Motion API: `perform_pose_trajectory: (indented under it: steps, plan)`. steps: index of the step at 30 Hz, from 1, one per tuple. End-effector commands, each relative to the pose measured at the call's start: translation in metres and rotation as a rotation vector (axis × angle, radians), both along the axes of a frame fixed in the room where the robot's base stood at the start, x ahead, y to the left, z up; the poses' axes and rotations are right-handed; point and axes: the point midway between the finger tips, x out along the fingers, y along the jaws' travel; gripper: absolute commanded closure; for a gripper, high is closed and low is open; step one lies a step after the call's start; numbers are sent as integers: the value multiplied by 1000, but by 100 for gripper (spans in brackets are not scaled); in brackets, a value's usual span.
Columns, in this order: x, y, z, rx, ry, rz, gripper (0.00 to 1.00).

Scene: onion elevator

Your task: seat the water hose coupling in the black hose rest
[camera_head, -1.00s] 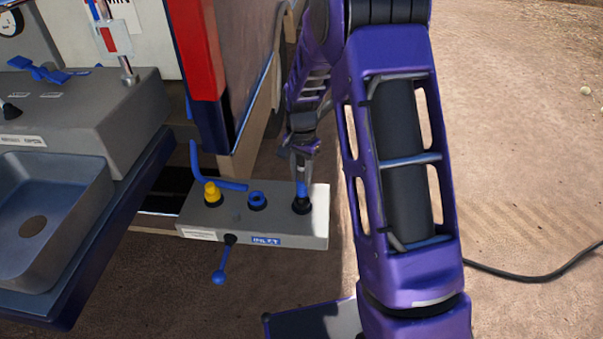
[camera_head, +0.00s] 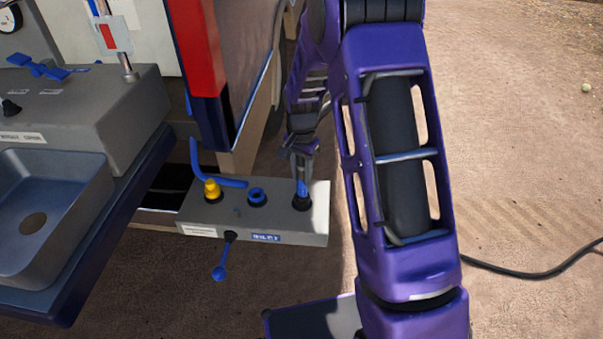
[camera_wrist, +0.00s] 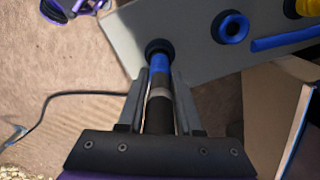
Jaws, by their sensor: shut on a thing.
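My gripper (camera_head: 302,163) points down at the right end of the grey inlet box and is shut on the water hose coupling (camera_head: 302,188). The coupling has a blue end, with a grey band and a dark part between the fingers in the wrist view (camera_wrist: 159,75). Its blue end meets the black hose rest (camera_head: 302,204), a round black ring on the box top. The ring also shows in the wrist view (camera_wrist: 158,46) around the blue tip. How deep the tip sits in it, I cannot tell.
On the same grey box (camera_head: 280,225) are a blue ring port (camera_head: 257,197), a yellow fitting (camera_head: 212,190) with a blue hose, and a blue-knobbed lever (camera_head: 220,272) in front. A sink (camera_head: 50,200) stands at left. A black cable (camera_head: 530,275) lies on open ground at right.

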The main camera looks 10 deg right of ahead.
Motion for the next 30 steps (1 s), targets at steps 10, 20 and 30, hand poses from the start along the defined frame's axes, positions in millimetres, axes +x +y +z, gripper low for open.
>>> perform_pose_trajectory:
  steps: [10,20,30]
  plan:
    - [0,0,-6,0,0,0,100]
    - [0,0,-6,0,0,0,31]
    - [0,0,-2,0,0,0,31]
